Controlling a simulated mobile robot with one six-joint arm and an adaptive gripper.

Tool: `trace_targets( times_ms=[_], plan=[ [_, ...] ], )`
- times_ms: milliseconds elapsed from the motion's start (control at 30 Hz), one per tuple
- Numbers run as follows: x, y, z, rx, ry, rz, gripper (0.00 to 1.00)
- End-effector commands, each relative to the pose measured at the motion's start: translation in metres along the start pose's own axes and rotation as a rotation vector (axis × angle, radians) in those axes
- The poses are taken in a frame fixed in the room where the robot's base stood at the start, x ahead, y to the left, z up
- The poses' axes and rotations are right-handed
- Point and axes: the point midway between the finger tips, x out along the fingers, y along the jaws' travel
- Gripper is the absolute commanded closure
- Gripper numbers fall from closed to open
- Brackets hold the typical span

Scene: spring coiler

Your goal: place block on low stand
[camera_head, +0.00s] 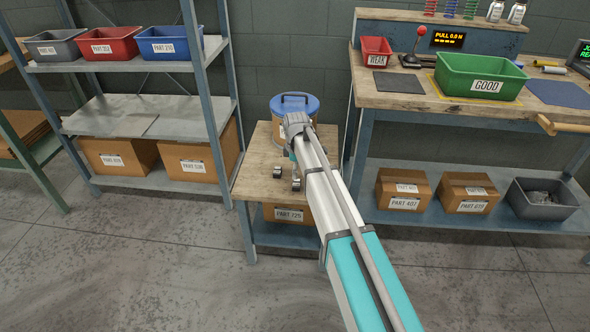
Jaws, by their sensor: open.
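A low stand (252,182) with a wooden top and grey-blue legs is in the middle of the head camera view, between the shelf rack and the workbench. My arm reaches forward over its right part. My gripper (287,178) is over the stand's top, left of my arm, with its two dark fingertips apart. It is open, and I see nothing held between the fingertips. I cannot tell whether the fingertips touch the wood. I cannot make out a block anywhere; my arm hides part of the stand's top.
A drum with a blue lid (295,104) stands at the back of the stand, partly behind my arm. A workbench (410,98) is at right, with a green GOOD bin (482,78) and red WEAK bin (376,52). A shelf rack (145,120) is at left. The front floor is clear.

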Motion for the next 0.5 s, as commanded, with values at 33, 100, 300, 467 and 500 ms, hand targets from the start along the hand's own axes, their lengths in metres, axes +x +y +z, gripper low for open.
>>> trace_targets(
  times_ms=[33, 100, 300, 467, 500],
  plan=[
    [-0.009, 0.0, 0.0, 0.0, 0.0, 0.0, 0.01],
    [-0.015, 0.0, 0.0, 0.0, 0.0, 0.0, 0.01],
    [-0.031, 0.0, 0.0, 0.0, 0.0, 0.0, 0.01],
    [-0.044, 0.0, 0.0, 0.0, 0.0, 0.0, 0.01],
    [-0.046, 0.0, 0.0, 0.0, 0.0, 0.0, 0.01]
  ],
)
